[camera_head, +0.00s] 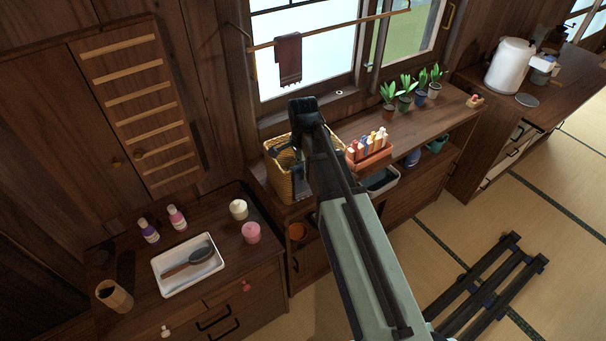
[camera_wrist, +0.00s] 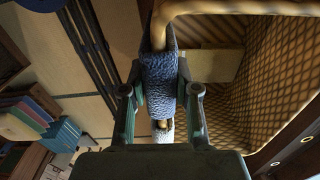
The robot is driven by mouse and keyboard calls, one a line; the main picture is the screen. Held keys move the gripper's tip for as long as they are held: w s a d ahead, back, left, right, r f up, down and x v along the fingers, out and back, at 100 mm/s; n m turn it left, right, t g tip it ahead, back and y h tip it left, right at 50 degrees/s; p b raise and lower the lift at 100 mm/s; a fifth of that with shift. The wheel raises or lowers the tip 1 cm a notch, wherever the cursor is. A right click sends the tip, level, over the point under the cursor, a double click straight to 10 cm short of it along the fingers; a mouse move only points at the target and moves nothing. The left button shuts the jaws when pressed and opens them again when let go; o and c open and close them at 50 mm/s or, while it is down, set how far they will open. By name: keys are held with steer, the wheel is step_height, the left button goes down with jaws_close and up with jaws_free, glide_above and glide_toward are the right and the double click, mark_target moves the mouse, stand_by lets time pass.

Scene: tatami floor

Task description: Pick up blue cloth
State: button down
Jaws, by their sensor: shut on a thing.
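The blue cloth (camera_wrist: 158,72) shows in the wrist view as a textured blue-grey strip between the two fingers. My gripper (camera_wrist: 160,92) is shut on it. The cloth hangs over the rim of the woven basket (camera_wrist: 240,12) and appears to touch it. In the head view, the wicker basket (camera_head: 274,164) stands at the left end of the long counter. Part of the blue cloth (camera_head: 301,181) shows at the basket's right side, and my arm hides the rest.
A crate of bottles (camera_head: 370,155) stands right of the basket, close to my arm. Several potted plants (camera_head: 406,101) line the counter beyond it. A dark red towel (camera_head: 288,60) hangs from a rail above. A white tray with a brush (camera_head: 165,290) lies on the left cabinet.

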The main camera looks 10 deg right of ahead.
steer(key=shift+r, duration=0.1)
step_height(320, 180, up, 20)
steer(key=b, duration=0.4)
steer(key=shift+b, duration=0.3)
stand_by(0.5)
stand_by(0.8)
